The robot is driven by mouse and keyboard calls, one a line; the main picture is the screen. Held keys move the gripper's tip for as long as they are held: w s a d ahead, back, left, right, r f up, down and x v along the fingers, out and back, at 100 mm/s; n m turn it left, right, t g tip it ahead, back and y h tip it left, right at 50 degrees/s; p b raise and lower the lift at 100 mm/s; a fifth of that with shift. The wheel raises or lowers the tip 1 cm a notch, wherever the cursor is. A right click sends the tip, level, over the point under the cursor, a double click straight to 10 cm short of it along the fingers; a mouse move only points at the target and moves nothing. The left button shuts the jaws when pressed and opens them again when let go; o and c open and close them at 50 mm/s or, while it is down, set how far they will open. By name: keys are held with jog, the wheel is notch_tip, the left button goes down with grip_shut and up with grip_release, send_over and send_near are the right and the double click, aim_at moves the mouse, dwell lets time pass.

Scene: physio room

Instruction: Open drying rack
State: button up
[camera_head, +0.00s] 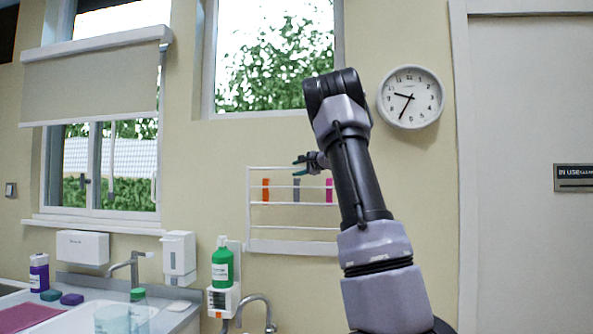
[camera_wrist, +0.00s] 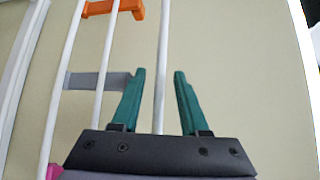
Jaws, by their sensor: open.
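The drying rack (camera_head: 290,246) is a white frame with several thin rails, fixed to the wall beneath the right window. Its rails also show in the wrist view (camera_wrist: 73,70), running up the picture. My gripper (camera_head: 298,167) is at the upper part of the rack in the head view. In the wrist view its two teal fingers (camera_wrist: 160,72) are apart. One white rail runs between them in the picture, with nothing clamped. I cannot tell whether the rail is within the fingers' depth or behind them. My arm hides the rack's right side in the head view.
Orange (camera_head: 265,190), grey (camera_head: 296,190) and pink (camera_head: 329,190) bands hang on the rack. Below left are a sink counter with a tap (camera_head: 128,266) and a green bottle (camera_head: 222,264). A wall clock (camera_head: 411,97) and a door (camera_head: 525,220) are to the right.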

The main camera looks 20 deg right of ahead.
jog(key=shift+w+a, duration=0.1)
jog(key=shift+w, duration=0.3)
grip_shut()
dwell(1.2)
